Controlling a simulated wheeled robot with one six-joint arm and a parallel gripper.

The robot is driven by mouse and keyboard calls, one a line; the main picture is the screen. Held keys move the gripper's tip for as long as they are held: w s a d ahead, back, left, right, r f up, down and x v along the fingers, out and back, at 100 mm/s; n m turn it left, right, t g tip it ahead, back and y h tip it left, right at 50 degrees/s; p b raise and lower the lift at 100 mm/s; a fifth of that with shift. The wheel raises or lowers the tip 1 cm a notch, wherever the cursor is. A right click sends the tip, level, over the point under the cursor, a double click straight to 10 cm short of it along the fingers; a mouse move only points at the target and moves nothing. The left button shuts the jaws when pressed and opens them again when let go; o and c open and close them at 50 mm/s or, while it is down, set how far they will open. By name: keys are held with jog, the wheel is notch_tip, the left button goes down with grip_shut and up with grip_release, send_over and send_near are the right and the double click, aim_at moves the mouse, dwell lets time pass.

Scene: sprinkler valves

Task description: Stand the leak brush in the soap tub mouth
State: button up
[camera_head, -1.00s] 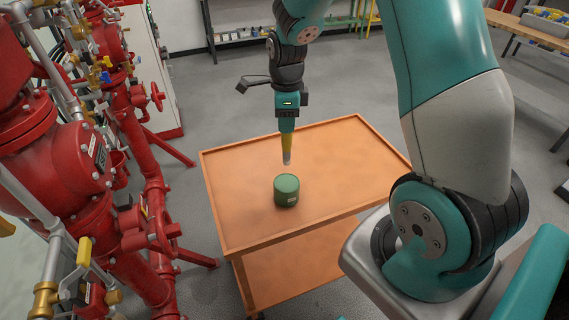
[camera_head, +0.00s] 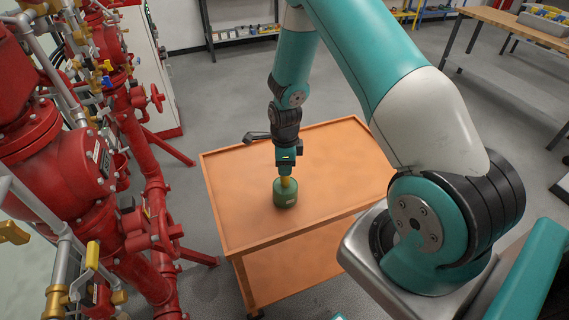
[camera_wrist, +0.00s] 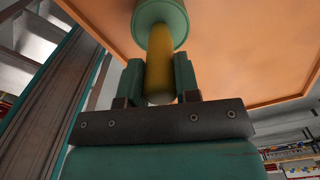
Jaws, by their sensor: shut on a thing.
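The leak brush (camera_wrist: 159,72) has a yellow handle. My gripper (camera_wrist: 158,75) is shut on that handle, with one green finger on each side of it in the wrist view. The green soap tub (camera_head: 285,196) stands on the orange cart top. In the head view my gripper (camera_head: 286,174) is directly above the tub, and only a short piece of yellow handle shows between them. The brush's lower end is hidden at the tub's mouth and appears to be inside it. The tub also shows at the top of the wrist view (camera_wrist: 160,14).
The orange cart (camera_head: 335,160) has a raised rim, and its top is otherwise clear around the tub. Red valves and pipes (camera_head: 130,190) stand close by on the left. A workbench (camera_head: 510,30) is at the far right.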

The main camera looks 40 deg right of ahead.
jog(key=o, duration=0.9)
jog(key=shift+o, duration=0.2)
jog(key=shift+r, duration=0.1)
